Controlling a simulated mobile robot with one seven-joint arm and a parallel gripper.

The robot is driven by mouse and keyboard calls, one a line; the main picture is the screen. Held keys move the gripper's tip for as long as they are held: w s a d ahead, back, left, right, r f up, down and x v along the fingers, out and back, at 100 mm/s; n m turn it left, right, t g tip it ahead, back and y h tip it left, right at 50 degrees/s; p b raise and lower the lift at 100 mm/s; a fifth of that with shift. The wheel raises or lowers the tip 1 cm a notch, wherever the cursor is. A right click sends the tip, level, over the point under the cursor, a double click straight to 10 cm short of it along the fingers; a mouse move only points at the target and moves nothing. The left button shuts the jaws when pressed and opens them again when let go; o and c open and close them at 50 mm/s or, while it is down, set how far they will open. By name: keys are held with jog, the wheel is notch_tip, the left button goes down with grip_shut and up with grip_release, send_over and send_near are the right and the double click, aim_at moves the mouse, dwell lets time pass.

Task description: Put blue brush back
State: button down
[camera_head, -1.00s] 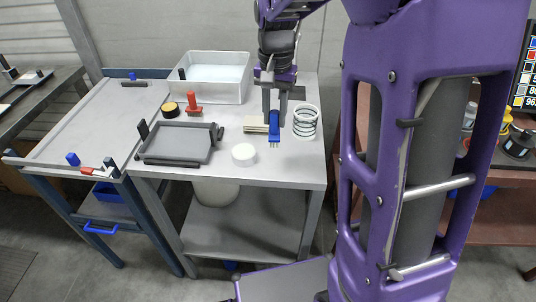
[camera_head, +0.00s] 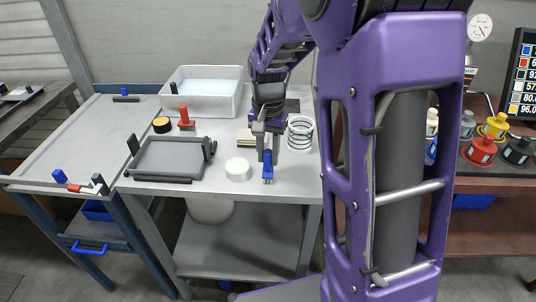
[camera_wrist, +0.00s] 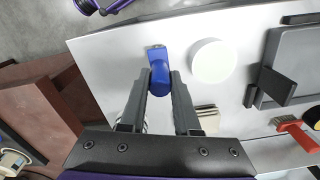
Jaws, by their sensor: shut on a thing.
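The blue brush (camera_head: 267,172) hangs bristles down from my gripper (camera_head: 267,156), over the front right part of the grey table (camera_head: 222,192). In the wrist view my gripper (camera_wrist: 160,85) is shut on the blue brush (camera_wrist: 159,68), with one finger on each side of it and its pale bristle end pointing away from the palm. I cannot tell whether the bristles touch the tabletop. A blue-based pot (camera_head: 431,151) is partly hidden behind my arm at the right.
A white round tub (camera_head: 238,169), wire coil (camera_head: 300,133), grey tray (camera_head: 170,160), red brush (camera_head: 185,118) and white basin (camera_head: 205,86) share the table. Yellow (camera_head: 493,126), red (camera_head: 480,150) and black (camera_head: 518,150) pots stand on the right bench. My arm blocks the view between.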

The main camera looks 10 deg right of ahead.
jog(key=shift+f, duration=0.2)
jog(key=c, duration=0.6)
grip_release()
jog(key=shift+r, duration=0.1)
jog(key=shift+c, duration=0.2)
notch_tip(320, 180, up, 12)
jog(key=p, duration=0.2)
jog(key=shift+r, duration=0.2)
jog(key=shift+w, duration=0.1)
